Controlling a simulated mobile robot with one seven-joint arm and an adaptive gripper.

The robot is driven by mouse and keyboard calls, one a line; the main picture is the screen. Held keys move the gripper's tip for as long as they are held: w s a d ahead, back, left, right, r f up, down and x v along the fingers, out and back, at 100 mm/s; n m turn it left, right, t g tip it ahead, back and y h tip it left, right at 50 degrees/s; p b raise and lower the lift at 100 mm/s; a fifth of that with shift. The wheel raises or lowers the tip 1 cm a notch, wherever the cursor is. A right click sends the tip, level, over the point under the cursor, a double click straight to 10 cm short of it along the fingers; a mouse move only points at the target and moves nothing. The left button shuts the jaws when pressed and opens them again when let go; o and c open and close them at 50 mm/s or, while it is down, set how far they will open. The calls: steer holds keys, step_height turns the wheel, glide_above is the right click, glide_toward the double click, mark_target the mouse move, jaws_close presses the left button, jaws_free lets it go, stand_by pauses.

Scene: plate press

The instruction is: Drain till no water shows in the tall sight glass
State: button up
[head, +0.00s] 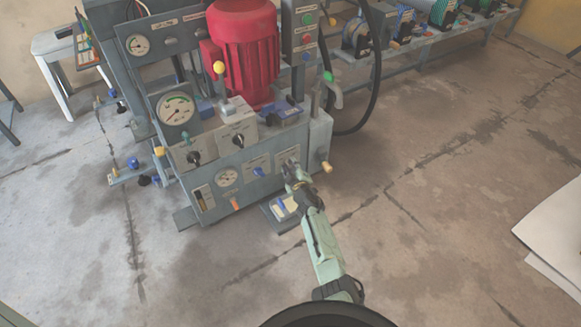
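A narrow upright sight glass (200,198) sits at the lower left of the grey press unit's front. It looks dark with an amber part, but it is too small to read a water level or tell whether it is the tall one. My gripper (292,172) is at the lower right of the unit's front, close to a small labelled plate (287,156). The gripper hides what is directly behind it. Whether its fingers are open or shut, or touch anything, cannot be made out.
The front also has a round gauge (227,177), a blue knob (259,171) and an orange piece (235,206). An orange-tipped handle (327,167) sticks out at right. A small tray (284,208) lies on the floor below my gripper. Floor (430,200) to the right is clear.

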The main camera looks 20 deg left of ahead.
steer(key=shift+s+d+r, duration=0.25)
steer(key=shift+s+d, duration=0.2)
steer(key=shift+d, duration=0.1)
steer(key=v, duration=0.6)
steer(key=shift+s, duration=0.2)
steer(key=shift+a+f, duration=0.1)
stand_by(0.4)
